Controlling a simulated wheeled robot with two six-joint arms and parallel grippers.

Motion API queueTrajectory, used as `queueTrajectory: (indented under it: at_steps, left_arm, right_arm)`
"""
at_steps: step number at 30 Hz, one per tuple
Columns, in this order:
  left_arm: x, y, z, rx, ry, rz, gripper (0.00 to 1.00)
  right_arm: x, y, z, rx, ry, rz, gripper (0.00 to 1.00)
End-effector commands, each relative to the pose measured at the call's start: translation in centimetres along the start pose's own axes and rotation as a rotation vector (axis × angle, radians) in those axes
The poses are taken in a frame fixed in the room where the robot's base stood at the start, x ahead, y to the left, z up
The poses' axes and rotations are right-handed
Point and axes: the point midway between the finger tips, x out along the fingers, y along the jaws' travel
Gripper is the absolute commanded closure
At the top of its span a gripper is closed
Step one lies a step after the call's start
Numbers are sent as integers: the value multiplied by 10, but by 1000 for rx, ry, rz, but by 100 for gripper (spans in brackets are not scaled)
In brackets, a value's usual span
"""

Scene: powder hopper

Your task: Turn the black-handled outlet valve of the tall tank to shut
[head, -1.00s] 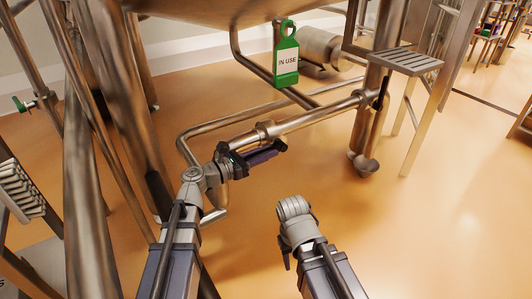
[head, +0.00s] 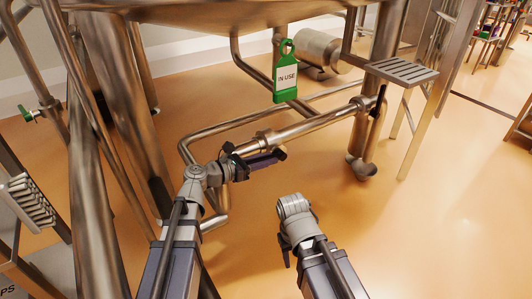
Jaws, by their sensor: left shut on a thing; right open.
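A steel outlet pipe (head: 318,124) runs under the tall tank (head: 245,12), with a valve body (head: 263,141) along it. My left gripper (head: 268,159) is at this valve, just in front of the pipe. It is shut on a dark bar that looks like the valve's black handle; the jaws hide most of it, so its exact angle is hard to tell. My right gripper (head: 293,203) is open and empty over the floor, to the right of and lower than the left one. Its fingertips are hard to make out.
A green "IN USE" tag (head: 286,78) hangs above the pipe. Another dark lever (head: 377,101) hangs at the pipe's right end. A steel step (head: 402,70) stands at the right and thick legs (head: 93,110) at the left.

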Motion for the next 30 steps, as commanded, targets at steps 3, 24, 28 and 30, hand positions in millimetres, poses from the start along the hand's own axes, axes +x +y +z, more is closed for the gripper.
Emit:
queueTrajectory:
  at_steps: [3,24,28,30]
  left_arm:
    - [-1,0,17,2,90,-1,100]
    - [6,0,27,1,447,0,100]
    - [7,0,26,2,463,1,100]
    - [7,0,26,2,466,1,100]
  right_arm:
    - [-36,4,2,0,-2,0,50]
    - [-116,12,7,-13,-5,0,50]
    - [-118,12,7,-14,-5,0,50]
    - [-118,12,7,-14,-5,0,50]
